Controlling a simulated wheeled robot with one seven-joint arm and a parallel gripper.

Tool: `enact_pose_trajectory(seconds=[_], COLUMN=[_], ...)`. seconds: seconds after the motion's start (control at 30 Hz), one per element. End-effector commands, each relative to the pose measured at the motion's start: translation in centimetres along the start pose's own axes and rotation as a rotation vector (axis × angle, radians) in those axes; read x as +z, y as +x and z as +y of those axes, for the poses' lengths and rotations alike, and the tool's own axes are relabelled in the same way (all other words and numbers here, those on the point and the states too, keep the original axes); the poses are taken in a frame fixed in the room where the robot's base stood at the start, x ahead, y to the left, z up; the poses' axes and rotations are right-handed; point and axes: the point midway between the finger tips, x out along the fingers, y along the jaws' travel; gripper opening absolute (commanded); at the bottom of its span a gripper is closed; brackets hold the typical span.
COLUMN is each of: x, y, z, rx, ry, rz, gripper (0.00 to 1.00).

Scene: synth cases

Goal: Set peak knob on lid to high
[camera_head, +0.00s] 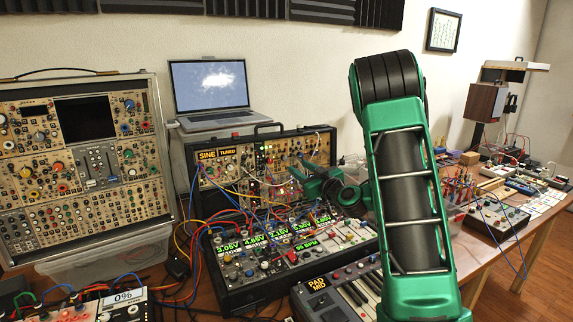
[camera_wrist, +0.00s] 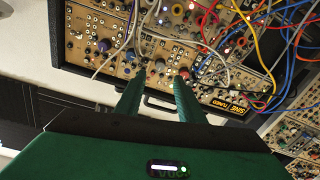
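The lid (camera_head: 262,157) of the middle synth case stands upright behind its lower panel, with a "SINE TUNED" sign at its left end. In the wrist view the lid (camera_wrist: 100,38) appears turned around, covered with knobs, jacks and cables. I cannot read which knob is peak. My gripper (camera_wrist: 158,84) has two green fingers apart at the lid's edge rows. A red knob (camera_wrist: 184,73) shows by the right fingertip, and small knobs show between the fingers. I cannot tell if the fingers touch anything. In the head view my gripper (camera_head: 318,184) is in front of the lid's right part.
Patch cables (camera_wrist: 285,45) hang over the lid and lower panel. A laptop (camera_head: 210,88) stands behind. A large modular case (camera_head: 85,150) is at left, a small keyboard (camera_head: 345,292) in front, and more gear on the right table. My green arm blocks the middle right.

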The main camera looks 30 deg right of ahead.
Motion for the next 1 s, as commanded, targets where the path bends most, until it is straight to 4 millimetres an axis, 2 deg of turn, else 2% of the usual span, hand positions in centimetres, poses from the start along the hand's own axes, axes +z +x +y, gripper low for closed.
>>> enact_pose_trajectory(seconds=[0.3,0.5,0.7,0.93,1.0], x=[-0.1,-0.1,-0.1,-0.1,-0.1], y=[5.7,7.9,8.7,8.7,8.7], z=[-0.2,-0.2,-0.1,-0.1,-0.1], rx=[-0.005,-0.004,-0.002,-0.002,-0.002], ry=[-0.004,-0.001,0.000,0.000,0.000], rz=[0.003,0.002,0.001,0.001,0.001], gripper=[0.35,0.35,0.35,0.35,0.19])
